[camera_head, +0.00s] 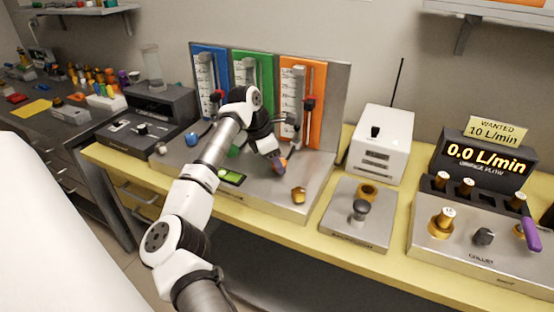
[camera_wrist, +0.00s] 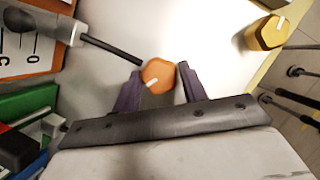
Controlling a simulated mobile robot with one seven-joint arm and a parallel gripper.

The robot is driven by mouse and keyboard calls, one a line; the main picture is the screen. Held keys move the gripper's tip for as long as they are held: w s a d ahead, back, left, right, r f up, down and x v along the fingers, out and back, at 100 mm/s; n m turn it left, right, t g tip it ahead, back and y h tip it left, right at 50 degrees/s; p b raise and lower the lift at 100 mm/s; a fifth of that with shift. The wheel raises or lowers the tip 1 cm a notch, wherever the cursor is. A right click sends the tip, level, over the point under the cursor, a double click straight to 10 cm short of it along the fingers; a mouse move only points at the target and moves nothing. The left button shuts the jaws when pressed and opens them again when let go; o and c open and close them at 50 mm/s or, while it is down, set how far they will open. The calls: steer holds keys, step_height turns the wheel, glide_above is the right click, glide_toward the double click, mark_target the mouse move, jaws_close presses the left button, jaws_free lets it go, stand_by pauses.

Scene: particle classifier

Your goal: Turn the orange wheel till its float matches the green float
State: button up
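The orange wheel (camera_wrist: 158,73) with a white mark lies between the two fingertips of my gripper (camera_wrist: 160,76) in the wrist view. The fingers are apart, with a small gap showing on each side of the wheel. In the head view my gripper (camera_head: 275,158) reaches down over the orange wheel (camera_head: 281,165) and partly hides it. The orange panel (camera_head: 316,75) with its clear tube stands behind, right of the green panel (camera_head: 265,70). My arm hides the lower part of the green panel. The floats are too small to read in the tubes.
A blue panel (camera_head: 203,55) stands at the left. A brass knob (camera_head: 298,195) sits front right of the orange wheel. A white box (camera_head: 380,145) and a 0.0 L/min display (camera_head: 485,160) stand right.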

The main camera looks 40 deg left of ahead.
steer(key=c, duration=0.6)
steer(key=shift+o, duration=0.2)
steer(key=shift+n, duration=0.3)
steer(key=n+y+b, duration=0.1)
steer(key=n+b, duration=0.1)
steer(key=n+y+b, duration=0.1)
steer(key=n+b, duration=0.1)
steer(key=n, duration=0.1)
steer(key=shift+d+f+t+b, duration=0.1)
steer(key=shift+f+t+b, duration=0.05)
steer(key=shift+t+b, duration=0.25)
steer(key=n+y+b, duration=0.2)
steer(key=n+b, duration=0.1)
steer(key=n, duration=0.1)
steer(key=shift+d+n+b, duration=0.15)
steer(key=shift+n+b, duration=0.15)
steer(key=shift+b, duration=0.1)
steer(key=n+b, duration=0.2)
steer(key=n+y+b, duration=0.1)
steer(key=n+b, duration=0.1)
steer(key=n, duration=0.1)
steer(key=shift+d+g+y, duration=0.1)
steer(key=shift+g+y, duration=0.2)
steer(key=shift+g, duration=0.1)
steer(key=shift+r+n, duration=0.2)
steer(key=shift+n, duration=0.1)
steer(key=o, duration=1)
